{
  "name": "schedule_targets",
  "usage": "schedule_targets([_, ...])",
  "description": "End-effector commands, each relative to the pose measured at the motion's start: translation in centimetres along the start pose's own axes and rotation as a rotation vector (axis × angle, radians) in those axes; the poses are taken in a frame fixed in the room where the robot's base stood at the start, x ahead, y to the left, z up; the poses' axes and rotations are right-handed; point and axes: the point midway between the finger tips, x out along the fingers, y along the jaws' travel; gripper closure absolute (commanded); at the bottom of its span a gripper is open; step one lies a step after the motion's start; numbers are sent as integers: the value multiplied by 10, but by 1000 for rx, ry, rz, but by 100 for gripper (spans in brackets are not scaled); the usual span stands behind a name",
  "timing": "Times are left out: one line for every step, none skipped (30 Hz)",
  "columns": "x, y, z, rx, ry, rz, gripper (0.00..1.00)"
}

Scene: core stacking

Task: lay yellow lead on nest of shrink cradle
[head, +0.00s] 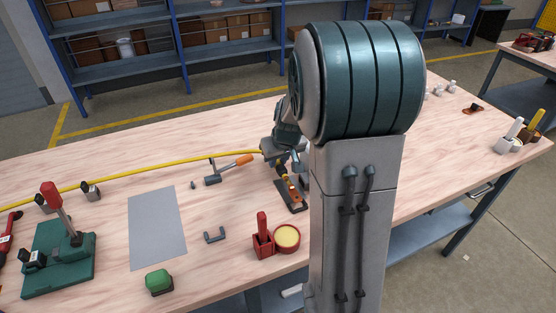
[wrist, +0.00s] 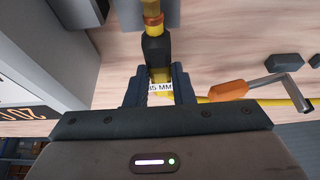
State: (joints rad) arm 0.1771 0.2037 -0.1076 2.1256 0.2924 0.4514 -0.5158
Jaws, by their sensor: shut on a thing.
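The yellow lead (head: 150,168) runs across the table from the left to my gripper (head: 284,163). In the wrist view, my gripper (wrist: 158,92) is shut on the lead beside a white tag reading about "35 MM". A black sleeve (wrist: 156,50) sits on the lead just beyond the fingers, with a yellow stretch (wrist: 152,8) past it. In the head view, a dark brown-edged block (head: 296,207) lies just in front of my gripper, under the lead's end; it may be the shrink cradle. Its nest is not clear, and I cannot tell whether the lead touches it.
A green toggle press (head: 60,255) and grey mat (head: 158,226) are at left. A pale box (wrist: 45,45) is close in the wrist view.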

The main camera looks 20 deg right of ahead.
Motion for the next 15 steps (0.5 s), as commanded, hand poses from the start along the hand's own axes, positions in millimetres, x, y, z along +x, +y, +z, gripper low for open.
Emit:
schedule_targets([0, 0, 0, 0, 1, 0, 100])
schedule_targets([0, 0, 0, 0, 1, 0, 100])
schedule_targets([0, 0, 0, 0, 1, 0, 100])
schedule_targets([0, 0, 0, 0, 1, 0, 100])
schedule_targets([0, 0, 0, 0, 1, 0, 100])
schedule_targets([0, 0, 0, 0, 1, 0, 100])
schedule_targets([0, 0, 0, 0, 1, 0, 100])
schedule_targets([0, 0, 0, 0, 1, 0, 100])
schedule_targets([0, 0, 0, 0, 1, 0, 100])
schedule_targets([1, 0, 0, 0, 1, 0, 100])
schedule_targets([1, 0, 0, 0, 1, 0, 100])
schedule_targets([2, 0, 0, 0, 1, 0, 100])
schedule_targets([2, 0, 1, 1, 1, 0, 100])
schedule_targets([3, 0, 1, 1, 1, 0, 100])
schedule_targets([4, 0, 2, 0, 1, 0, 100])
